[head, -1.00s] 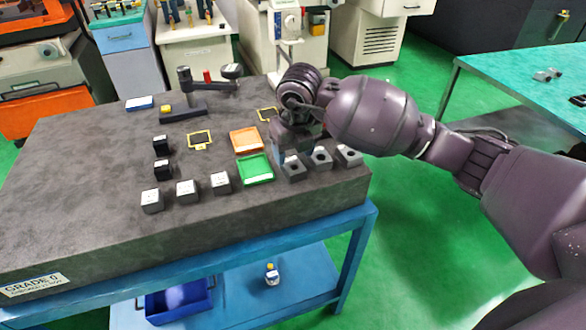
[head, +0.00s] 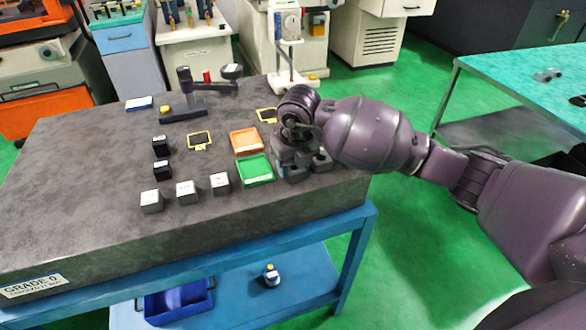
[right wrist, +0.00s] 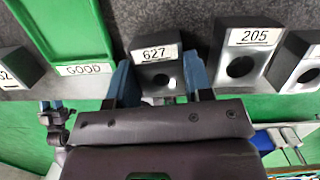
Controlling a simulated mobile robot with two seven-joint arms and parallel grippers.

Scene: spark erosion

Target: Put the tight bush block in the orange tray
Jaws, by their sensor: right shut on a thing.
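My right gripper (right wrist: 161,78) is shut on the grey block labelled 627 (right wrist: 155,53). Its blue fingers stand on either side of the block, which has a round hole in its face. In the head view the gripper (head: 291,152) is low at the right edge of the slab, largely covered by my own arm. The orange tray (head: 246,141) lies just left of it and looks empty. No label in view says which block is the tight one. My left gripper is not in view.
A green tray marked GOOD (head: 256,170) lies in front of the orange one. Another holed block, labelled 205 (right wrist: 244,53), stands right of the held one. Grey blocks (head: 187,192) and black blocks (head: 161,146) stand further left. The dark slab (head: 80,190) is clear at left.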

